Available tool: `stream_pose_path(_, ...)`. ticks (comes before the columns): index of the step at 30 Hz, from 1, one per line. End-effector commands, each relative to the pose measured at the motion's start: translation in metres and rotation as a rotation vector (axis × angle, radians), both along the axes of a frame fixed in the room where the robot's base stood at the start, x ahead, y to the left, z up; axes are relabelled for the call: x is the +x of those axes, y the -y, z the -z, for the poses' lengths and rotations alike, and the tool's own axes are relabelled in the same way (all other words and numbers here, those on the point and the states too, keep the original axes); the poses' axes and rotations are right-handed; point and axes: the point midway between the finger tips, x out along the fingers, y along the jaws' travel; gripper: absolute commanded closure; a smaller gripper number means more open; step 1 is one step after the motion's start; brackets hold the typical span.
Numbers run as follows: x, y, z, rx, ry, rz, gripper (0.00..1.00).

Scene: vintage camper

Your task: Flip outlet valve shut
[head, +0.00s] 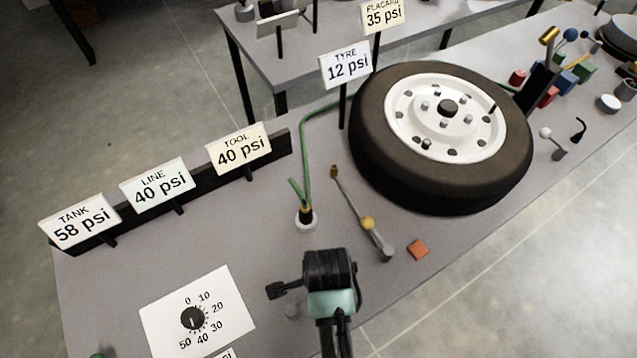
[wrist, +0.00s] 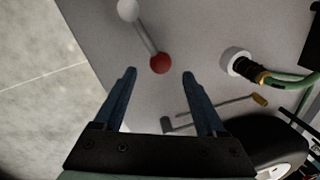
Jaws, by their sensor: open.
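In the wrist view a lever with a red ball knob (wrist: 160,63) lies ahead of my gripper (wrist: 160,74). Its grey rod runs back to a pale round end (wrist: 128,10). It looks like the outlet valve's lever, but no label for it shows. My two blue fingers are open and empty, with the red knob just beyond and between their tips; contact cannot be told. In the head view my gripper (head: 290,291) hangs over the front of the bench, and my wrist hides most of the lever there.
A green hose with a white-ringed fitting (head: 306,220) stands behind. A rod with a yellow ball (head: 368,223), an orange block (head: 418,249) and a tyre (head: 440,190) lie to the right. A dial plate (head: 165,325) is left. Signs read TANK 58, LINE 40, TOOL 40, TYRE 12 psi.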

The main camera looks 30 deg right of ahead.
Motion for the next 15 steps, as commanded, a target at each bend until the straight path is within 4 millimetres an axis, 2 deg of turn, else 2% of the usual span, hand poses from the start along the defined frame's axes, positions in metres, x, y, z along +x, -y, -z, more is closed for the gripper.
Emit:
stream_pose_path(1,0.002,0.001,0.01,0.001,-0.002,0.0,0.27)
stream_pose_path(6,0.006,0.002,0.034,0.0,-0.001,0.0,0.27)
stream_pose_path(15,0.01,0.003,0.051,-0.001,0.002,0.0,0.27)
